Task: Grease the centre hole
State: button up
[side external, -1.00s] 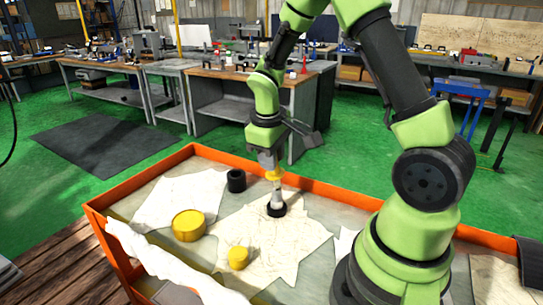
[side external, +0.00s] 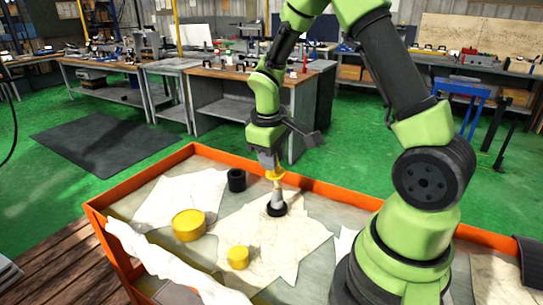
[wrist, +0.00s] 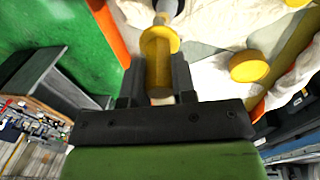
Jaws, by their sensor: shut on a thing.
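My gripper (side external: 270,162) points down over the orange-rimmed bench and is shut on a yellow flanged handle (side external: 275,175). The handle also shows between my fingers in the wrist view (wrist: 158,62). Below the handle is a pale grey shaft (side external: 278,195), which meets a black round piece (side external: 277,210) on the cream cloth. I cannot tell whether the shaft belongs to the handle or to a standing workpiece. The centre hole itself is not visible, and no grease can be made out.
A black cup (side external: 236,181) stands behind and left. A large yellow tin (side external: 189,225) and a small yellow tin (side external: 238,258) stand left and in front. Cream cloths (side external: 285,240) cover part of the bench, which has an orange rim (side external: 335,193).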

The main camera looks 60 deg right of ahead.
jog(key=shift+a, duration=0.5)
jog(key=shift+d, duration=0.1)
jog(key=shift+d, duration=0.5)
jog(key=shift+a, duration=0.1)
jog(key=shift+a, duration=0.5)
jog(key=shift+d, duration=0.2)
jog(key=shift+d, duration=0.4)
jog(key=shift+a, duration=0.2)
